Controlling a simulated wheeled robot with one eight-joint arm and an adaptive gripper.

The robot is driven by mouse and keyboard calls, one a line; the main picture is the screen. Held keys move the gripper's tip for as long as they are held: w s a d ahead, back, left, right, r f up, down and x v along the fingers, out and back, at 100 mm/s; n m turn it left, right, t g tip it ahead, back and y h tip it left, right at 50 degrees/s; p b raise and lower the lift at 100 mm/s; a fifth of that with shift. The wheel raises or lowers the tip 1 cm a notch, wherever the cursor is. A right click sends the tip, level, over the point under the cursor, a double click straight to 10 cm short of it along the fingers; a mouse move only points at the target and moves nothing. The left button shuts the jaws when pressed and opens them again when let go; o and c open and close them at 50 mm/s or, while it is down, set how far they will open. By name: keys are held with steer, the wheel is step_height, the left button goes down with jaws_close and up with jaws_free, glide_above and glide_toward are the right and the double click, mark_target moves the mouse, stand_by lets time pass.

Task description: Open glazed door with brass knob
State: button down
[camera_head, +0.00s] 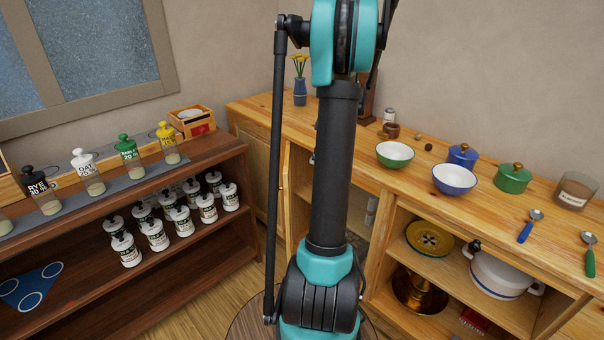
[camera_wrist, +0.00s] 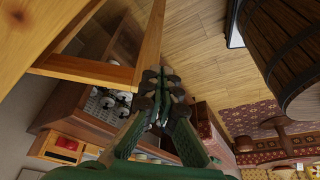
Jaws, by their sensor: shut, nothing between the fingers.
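In the wrist view, the light wooden frame of the glazed door (camera_wrist: 95,70) stands out from the cabinet, so it looks partly open. Jars and a dark shelf show beyond its frame. My gripper (camera_wrist: 162,88) is shut and empty, its tips close to the frame's corner. I cannot tell whether they touch it. In the head view, the cabinet (camera_head: 256,165) is largely behind my arm. A narrow upright wooden edge beside the arm seems to be the door, with a small brass spot that may be the knob (camera_head: 281,187). My gripper is hidden there.
A dark wooden shelf unit (camera_head: 240,235) with several white jars stands at the left. Bowls, pots and spoons sit on the counter (camera_head: 400,180). A dark barrel (camera_wrist: 285,45) is at upper right in the wrist view. Open plank floor (camera_wrist: 205,50) lies between.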

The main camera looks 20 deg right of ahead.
steer(key=w+a+f, duration=0.3)
steer(key=a+f, duration=0.4)
steer(key=f, duration=0.2)
steer(key=shift+w, duration=0.15)
steer(key=shift+a, duration=0.1)
stand_by(0.4)
